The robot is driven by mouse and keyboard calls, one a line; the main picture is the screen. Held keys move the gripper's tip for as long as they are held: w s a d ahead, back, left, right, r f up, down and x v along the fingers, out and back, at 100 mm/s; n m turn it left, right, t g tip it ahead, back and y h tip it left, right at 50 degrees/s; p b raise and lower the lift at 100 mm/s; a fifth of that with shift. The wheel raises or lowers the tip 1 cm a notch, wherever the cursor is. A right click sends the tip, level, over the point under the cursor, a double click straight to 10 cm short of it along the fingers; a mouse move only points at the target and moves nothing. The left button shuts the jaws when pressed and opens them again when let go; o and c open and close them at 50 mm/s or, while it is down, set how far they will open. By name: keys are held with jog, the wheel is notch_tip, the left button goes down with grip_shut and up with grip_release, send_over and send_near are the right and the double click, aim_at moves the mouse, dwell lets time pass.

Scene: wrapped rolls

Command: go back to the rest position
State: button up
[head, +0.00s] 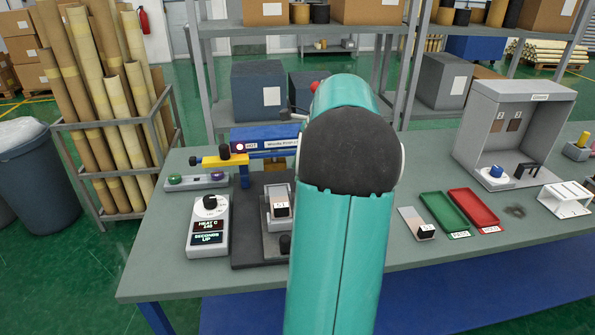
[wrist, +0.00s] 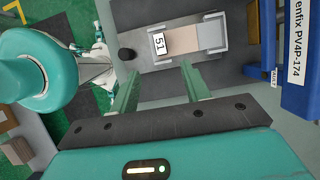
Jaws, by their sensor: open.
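My gripper (wrist: 158,88) shows in the wrist view with its two green fingers apart and nothing between them. It is above the bench, over the near side of a grey holder (wrist: 225,32) with a block labelled 51 (wrist: 159,43) at one end. In the head view my teal arm rises through the middle and hides part of the bench; my gripper's fingers are hidden there. The holder also shows in the head view (head: 271,221), on a dark base plate left of my arm.
A blue press (head: 265,139) stands behind the holder, with a control box (head: 208,226) to its left. Green (head: 442,211) and red (head: 472,207) trays and a grey booth (head: 513,125) are to the right. A rack of rolls (head: 115,105) stands at left.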

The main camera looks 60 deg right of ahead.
dwell(0.4)
jog(key=w+a+r+n+h, duration=0.1)
jog(key=w+a+r+n, duration=0.15)
jog(key=a+n, duration=0.65)
jog(key=w+a+r+n+h, duration=0.1)
jog(key=w+a+r+n, duration=0.2)
jog(key=a, duration=1.2)
jog(key=s+a+f+n, duration=0.1)
jog(key=s+a+n, duration=0.2)
jog(key=a+n, duration=0.2)
jog(key=s+a+f+n+t, duration=0.1)
jog(key=s+a+f+n, duration=0.1)
jog(key=a+n, duration=0.3)
jog(key=s+a+f+n+t, duration=0.1)
jog(key=s+a+n, duration=0.3)
jog(key=a, duration=0.7)
jog(key=shift+f+n+h, duration=0.25)
jog(key=shift+n+h, duration=0.15)
jog(key=shift+n, duration=0.5)
jog(key=shift+c, duration=1.2)
jog(key=shift+w, duration=0.1)
jog(key=shift+d, duration=0.15)
